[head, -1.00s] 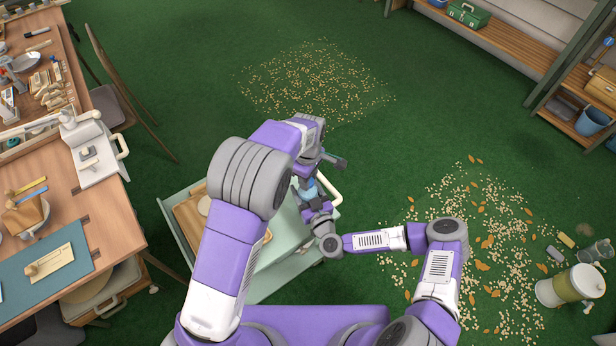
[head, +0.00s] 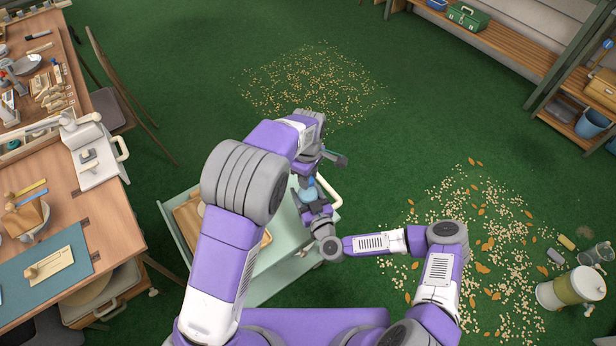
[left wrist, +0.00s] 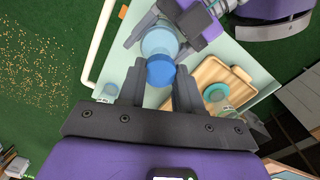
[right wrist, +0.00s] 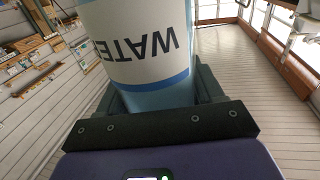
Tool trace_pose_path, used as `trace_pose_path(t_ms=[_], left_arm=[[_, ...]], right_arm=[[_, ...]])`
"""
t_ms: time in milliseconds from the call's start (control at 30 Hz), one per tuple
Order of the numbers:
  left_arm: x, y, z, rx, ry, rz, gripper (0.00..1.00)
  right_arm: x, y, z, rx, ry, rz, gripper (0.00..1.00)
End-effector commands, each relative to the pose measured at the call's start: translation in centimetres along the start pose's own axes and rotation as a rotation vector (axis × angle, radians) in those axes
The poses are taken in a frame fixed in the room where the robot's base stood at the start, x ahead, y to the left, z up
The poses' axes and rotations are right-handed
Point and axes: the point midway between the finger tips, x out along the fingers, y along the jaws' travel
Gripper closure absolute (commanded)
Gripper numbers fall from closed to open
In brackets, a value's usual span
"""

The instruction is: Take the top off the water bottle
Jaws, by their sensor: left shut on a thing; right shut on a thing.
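The water bottle is light blue with a white label reading WATER (right wrist: 140,50), upside down in the right wrist view. Its blue cap (left wrist: 160,70) sits on the bottle's end in the left wrist view, with the clear bottle body (left wrist: 160,42) behind it. My left gripper (left wrist: 160,88) has its fingers on both sides of the cap, shut on it. My right gripper (right wrist: 158,98) is shut on the bottle's body. In the head view the bottle (head: 309,193) is small and partly hidden between my left gripper (head: 311,178) and right gripper (head: 315,207).
A pale green cart (head: 270,275) with a white handle stands under my arms and carries a wooden tray (left wrist: 205,77). A wooden workbench (head: 105,225) is at the left.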

Motion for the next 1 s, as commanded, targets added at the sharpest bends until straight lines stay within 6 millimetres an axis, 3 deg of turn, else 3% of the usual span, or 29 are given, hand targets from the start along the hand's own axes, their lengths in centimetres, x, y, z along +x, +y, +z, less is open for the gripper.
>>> trace_pose_path(t_ms=[267,600,833,867,1000], left_arm=[[-0.1,0.0,0.0,0.000,0.000,0.001,1.00],[-3.6,0.0,0.0,0.001,0.000,0.002,1.00],[-4.0,0.0,0.0,0.000,0.000,0.000,1.00],[-4.0,0.0,0.0,0.000,0.000,0.000,1.00],[-4.0,0.0,0.0,0.000,0.000,0.000,1.00]], right_arm=[[0.0,0.0,0.1,-0.001,-0.001,0.000,1.00],[0.0,0.0,0.1,-0.001,-0.001,0.000,1.00],[0.0,0.0,0.1,-0.001,-0.001,0.000,1.00],[0.0,0.0,0.1,-0.001,-0.001,0.000,0.32],[0.0,0.0,0.0,-0.001,-0.001,0.000,0.11]])
